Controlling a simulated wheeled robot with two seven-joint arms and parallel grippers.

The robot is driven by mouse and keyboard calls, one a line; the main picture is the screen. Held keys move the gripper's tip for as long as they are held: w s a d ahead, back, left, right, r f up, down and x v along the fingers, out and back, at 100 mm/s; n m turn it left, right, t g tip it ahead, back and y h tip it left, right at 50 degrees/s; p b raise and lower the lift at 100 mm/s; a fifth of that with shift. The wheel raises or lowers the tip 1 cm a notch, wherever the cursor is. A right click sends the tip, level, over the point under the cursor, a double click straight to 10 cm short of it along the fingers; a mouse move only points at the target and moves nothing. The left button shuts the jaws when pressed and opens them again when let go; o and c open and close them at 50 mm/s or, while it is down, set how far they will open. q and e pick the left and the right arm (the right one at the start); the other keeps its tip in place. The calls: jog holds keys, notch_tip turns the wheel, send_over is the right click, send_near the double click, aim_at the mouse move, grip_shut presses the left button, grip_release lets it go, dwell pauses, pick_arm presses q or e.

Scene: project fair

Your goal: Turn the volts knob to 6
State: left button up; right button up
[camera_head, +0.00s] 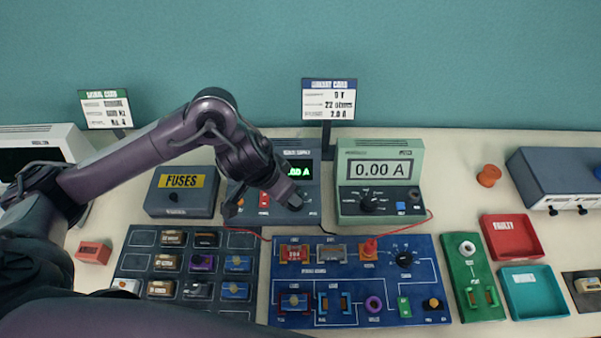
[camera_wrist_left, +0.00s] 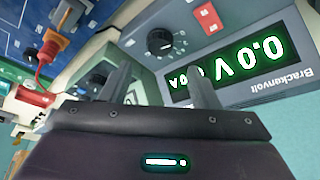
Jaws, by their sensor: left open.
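The dark power supply (camera_head: 313,172) stands at the back behind my left arm. Its green display (camera_head: 299,170) is partly covered by my wrist in the head view. In the left wrist view the panel appears upside down, and the display (camera_wrist_left: 262,62) reads 0.0 V, with an A reading partly behind a finger. My right gripper is out of view.
A green meter (camera_head: 380,215) reading 0.00 A stands right of the supply, with red leads. A FUSES box (camera_head: 169,203) stands left. A card stand (camera_head: 328,100) rises behind. A blue circuit board (camera_head: 345,255) and a dark parts tray (camera_head: 215,240) lie in front.

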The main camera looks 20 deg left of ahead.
pick_arm(q)
jog(key=x, duration=0.3)
jog(key=shift+s+f, duration=0.15)
jog(key=b+x, duration=0.1)
jog(key=x, duration=0.2)
jog(key=shift+f, duration=0.15)
jog(key=shift+w+d+f, duration=0.15)
jog(key=shift+w+f, duration=0.25)
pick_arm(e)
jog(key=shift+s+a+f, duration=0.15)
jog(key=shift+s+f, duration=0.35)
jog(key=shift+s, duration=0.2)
pick_arm(q)
jog(key=shift+c, duration=0.2)
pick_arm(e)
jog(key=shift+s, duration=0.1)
pick_arm(q)
jog(key=shift+c, duration=1.3)
jog(key=c, duration=0.7)
jog(key=shift+o, duration=0.2)
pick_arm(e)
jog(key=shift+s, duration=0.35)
